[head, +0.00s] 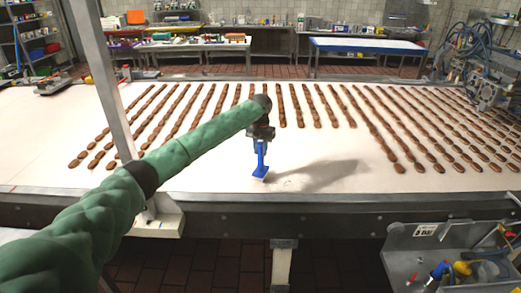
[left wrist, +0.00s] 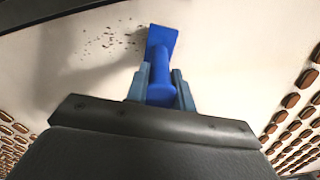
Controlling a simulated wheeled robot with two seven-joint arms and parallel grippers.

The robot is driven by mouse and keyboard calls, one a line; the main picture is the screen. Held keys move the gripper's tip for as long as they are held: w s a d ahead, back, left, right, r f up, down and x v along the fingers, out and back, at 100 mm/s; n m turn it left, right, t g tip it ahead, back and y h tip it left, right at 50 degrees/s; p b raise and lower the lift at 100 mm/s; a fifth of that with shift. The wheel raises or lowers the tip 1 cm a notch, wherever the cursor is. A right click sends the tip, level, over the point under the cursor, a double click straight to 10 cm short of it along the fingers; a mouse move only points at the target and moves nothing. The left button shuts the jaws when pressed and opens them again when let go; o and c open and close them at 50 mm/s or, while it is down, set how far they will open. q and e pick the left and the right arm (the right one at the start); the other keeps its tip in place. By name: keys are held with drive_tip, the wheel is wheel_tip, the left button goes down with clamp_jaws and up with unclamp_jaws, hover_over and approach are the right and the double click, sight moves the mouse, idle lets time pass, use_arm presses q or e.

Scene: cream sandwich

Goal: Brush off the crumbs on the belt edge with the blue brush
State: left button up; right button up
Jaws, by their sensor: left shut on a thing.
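My left gripper (head: 260,143) is shut on the handle of the blue brush (head: 260,168) above the near part of the white belt (head: 380,179). The brush points down, with its head at or just above the belt surface; I cannot tell whether it touches. In the left wrist view the two fingers (left wrist: 160,88) hold the blue brush (left wrist: 162,42) by its handle. Dark crumbs (left wrist: 108,44) lie scattered on the belt just left of the brush head. They show only faintly in the head view (head: 290,182). My right gripper is not in view.
Rows of brown biscuits (head: 375,125) cover the belt behind and to the right. A grey upright post (head: 105,80) stands at left, beside my arm. The metal belt edge (head: 330,197) runs across the front. A grey tool tray (head: 440,262) is at the lower right.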

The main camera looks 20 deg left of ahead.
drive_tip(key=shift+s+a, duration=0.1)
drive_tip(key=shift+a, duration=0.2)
